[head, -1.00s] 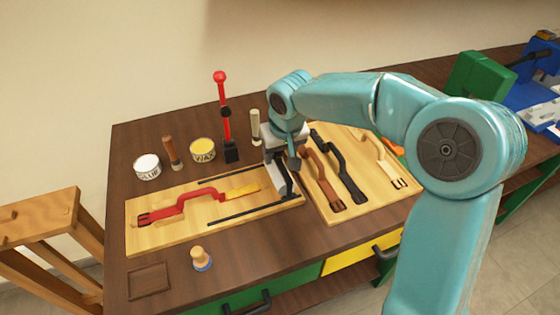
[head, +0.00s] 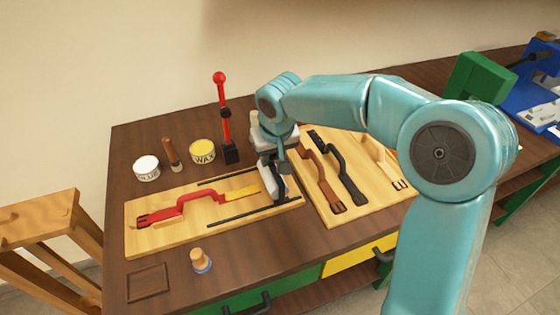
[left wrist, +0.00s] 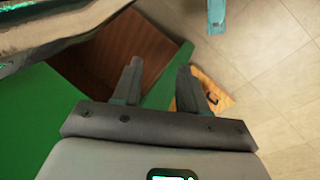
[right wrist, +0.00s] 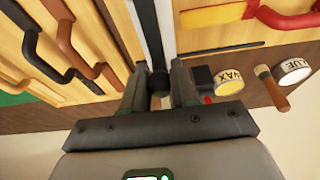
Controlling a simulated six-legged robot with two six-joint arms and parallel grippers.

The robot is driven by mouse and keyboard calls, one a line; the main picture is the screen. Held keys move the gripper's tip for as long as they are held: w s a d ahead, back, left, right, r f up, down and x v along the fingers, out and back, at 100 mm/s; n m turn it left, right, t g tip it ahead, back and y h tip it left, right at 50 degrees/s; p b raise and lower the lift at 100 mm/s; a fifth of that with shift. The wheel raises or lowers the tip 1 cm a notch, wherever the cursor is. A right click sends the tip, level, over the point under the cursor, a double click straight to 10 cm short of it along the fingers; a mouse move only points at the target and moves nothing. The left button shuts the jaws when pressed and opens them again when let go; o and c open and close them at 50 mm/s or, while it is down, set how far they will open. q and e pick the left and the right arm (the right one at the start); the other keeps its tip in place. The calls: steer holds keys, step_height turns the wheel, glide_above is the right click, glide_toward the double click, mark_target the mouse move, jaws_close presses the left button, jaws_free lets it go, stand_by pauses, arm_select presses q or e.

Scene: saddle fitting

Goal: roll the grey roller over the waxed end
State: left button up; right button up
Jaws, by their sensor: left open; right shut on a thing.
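A red strap (head: 182,205) with a buckle at its left and a yellow end (head: 238,193) lies on the left wooden board (head: 150,238); the yellow end also shows in the right wrist view (right wrist: 212,15). My right gripper (head: 272,165) is over the board's right end, to the right of the yellow end and apart from it. In the right wrist view it is shut on a dark round grip (right wrist: 158,84), seemingly the roller's; the roller itself is mostly hidden. My left gripper (left wrist: 157,75) is open and empty, low beside a green panel, and out of the head view.
Two black rails (head: 240,214) flank the strap. Behind stand a glue tin (head: 147,168), a wax tin (head: 203,152), a wooden-handled tool (head: 171,153) and a red upright tool (head: 225,125). A wooden-knobbed tool (head: 200,260) stands in front. Brown and black straps (head: 340,168) lie on the right board.

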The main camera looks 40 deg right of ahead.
steer(key=w+a, duration=0.3)
steer(key=a, duration=0.9)
steer(key=shift+a, duration=0.7)
steer(key=o, duration=0.3)
steer(key=shift+w+a, duration=0.15)
steer(key=shift+a, duration=0.25)
stand_by(0.7)
